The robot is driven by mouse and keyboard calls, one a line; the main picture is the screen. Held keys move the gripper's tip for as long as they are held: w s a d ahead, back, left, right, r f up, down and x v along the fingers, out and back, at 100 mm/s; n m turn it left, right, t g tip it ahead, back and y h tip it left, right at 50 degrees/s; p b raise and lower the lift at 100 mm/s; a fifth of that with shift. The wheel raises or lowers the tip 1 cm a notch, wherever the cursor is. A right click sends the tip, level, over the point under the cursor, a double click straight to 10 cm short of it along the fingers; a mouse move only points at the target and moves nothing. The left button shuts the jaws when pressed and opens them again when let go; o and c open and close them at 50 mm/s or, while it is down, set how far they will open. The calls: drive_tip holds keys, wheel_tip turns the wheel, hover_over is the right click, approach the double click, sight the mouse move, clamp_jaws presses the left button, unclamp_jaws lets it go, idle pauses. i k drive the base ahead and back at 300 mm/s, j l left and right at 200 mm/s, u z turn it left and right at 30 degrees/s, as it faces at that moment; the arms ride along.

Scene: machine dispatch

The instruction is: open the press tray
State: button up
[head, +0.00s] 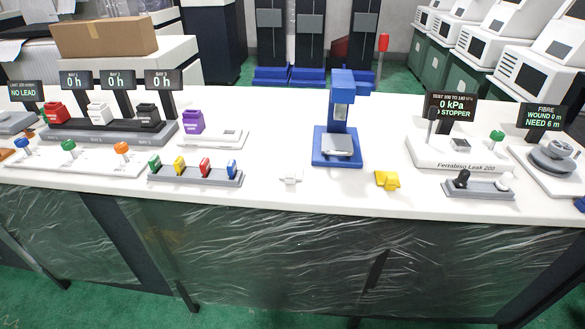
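A blue press (343,95) stands upright on the white bench, right of the middle. Its blue base (322,160) lies flat, and a light grey tray (340,146) sits on it below the press head. Whether the tray is slid out or in cannot be told from this view. My gripper and arm are not in view, so nothing is seen touching the press.
A rack of coloured pieces (195,174) stands left, a leak tester (458,152) right. The bench is clear directly beside the press.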

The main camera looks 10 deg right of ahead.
sight(341, 144)
drive_tip(key=z, duration=0.25)
drive_tip(key=j+u, duration=0.3)
drive_tip(key=j, duration=1.05)
drive_tip(key=i+l, duration=0.2)
drive_tip(key=i, duration=0.3)
